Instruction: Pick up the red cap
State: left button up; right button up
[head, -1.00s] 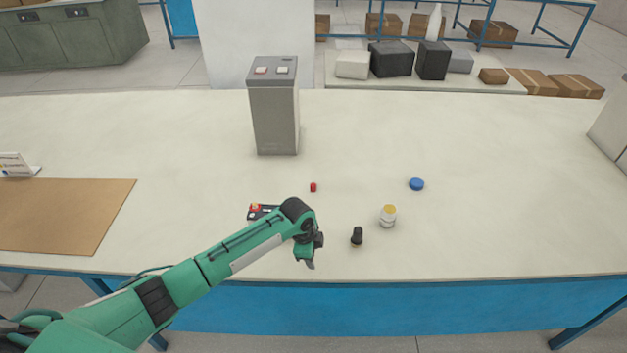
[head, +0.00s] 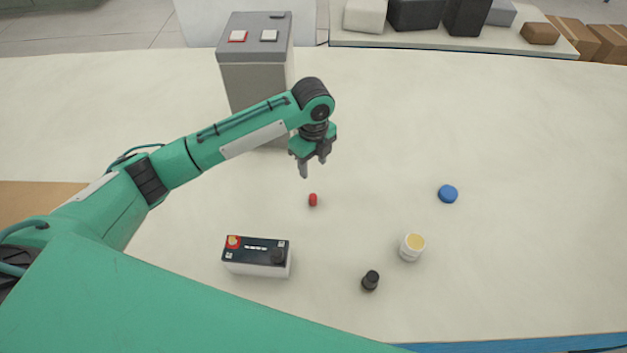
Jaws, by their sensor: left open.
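The small red cap (head: 313,200) stands on the pale table near the middle of the head view. My left gripper (head: 313,167) hangs above and just behind it in the picture, fingers pointing down, open and empty. The gripper does not touch the cap. My right gripper is not in view.
A battery (head: 256,257) with a red and a black terminal lies in front of the cap. A black cap (head: 370,280), a yellow-topped white jar (head: 411,247) and a blue disc (head: 448,194) are to the right. A grey box with two buttons (head: 257,65) stands behind my arm.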

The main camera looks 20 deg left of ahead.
pick_arm(q)
jog(key=p, duration=0.2)
send_over(313, 196)
notch_tip(313, 196, down, 7)
jog(key=shift+f, duration=0.95)
notch_tip(313, 196, down, 4)
jog(key=shift+r+p, duration=0.2)
jog(key=shift+p, duration=0.75)
jog(key=shift+f, duration=0.4)
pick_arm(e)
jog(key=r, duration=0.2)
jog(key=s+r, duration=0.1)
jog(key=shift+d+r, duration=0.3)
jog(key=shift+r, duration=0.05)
pick_arm(q)
grip_shut()
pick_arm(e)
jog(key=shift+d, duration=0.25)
